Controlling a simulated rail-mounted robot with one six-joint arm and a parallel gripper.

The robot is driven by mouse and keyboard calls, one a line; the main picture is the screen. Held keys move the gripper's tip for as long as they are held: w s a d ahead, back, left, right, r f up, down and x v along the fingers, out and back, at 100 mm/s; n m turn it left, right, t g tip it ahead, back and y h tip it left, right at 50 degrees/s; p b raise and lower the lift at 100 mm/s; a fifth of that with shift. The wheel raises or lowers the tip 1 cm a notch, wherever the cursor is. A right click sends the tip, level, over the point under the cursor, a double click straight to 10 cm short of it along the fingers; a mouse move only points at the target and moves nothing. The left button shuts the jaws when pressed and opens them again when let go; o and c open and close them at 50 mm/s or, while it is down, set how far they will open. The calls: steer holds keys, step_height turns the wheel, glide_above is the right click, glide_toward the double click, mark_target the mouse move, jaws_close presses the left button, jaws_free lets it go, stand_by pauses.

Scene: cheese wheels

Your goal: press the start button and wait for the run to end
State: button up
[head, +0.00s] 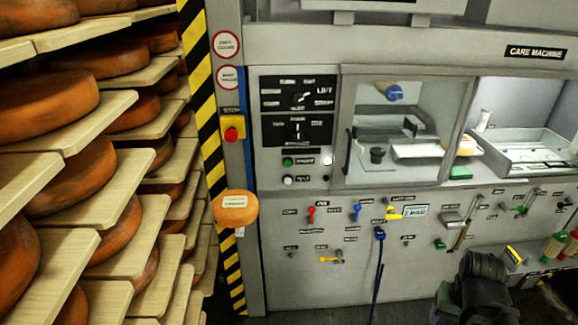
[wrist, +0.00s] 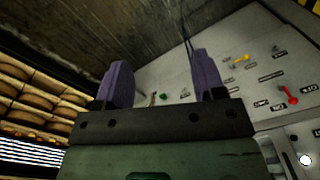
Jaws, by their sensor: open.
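The care machine's control panel (head: 298,115) is at the centre of the head view, with two dark display blocks. Below them are a green button (head: 287,162), a lit white round button or lamp (head: 327,161) and a paler white knob (head: 287,180). Their labels are too small to read, so I cannot tell which is the start button. In the wrist view my gripper (wrist: 160,78) is open and empty, its two purple fingers apart. It is tilted towards the lower machine front, touching nothing visible. A bright white round spot (wrist: 305,160) shows at that view's lower right.
Cheese wheels (head: 50,95) fill wooden shelves on the left. A red emergency-style button (head: 231,134) sits on the striped post. The machine's glass door (head: 400,125) looks closed. A blue-handled cable (head: 379,235), a red lever (head: 311,213) and yellow handles (head: 330,257) stick out below.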

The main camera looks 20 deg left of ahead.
jaws_close()
stand_by(0.4)
steer(key=shift+a, duration=0.1)
stand_by(1.4)
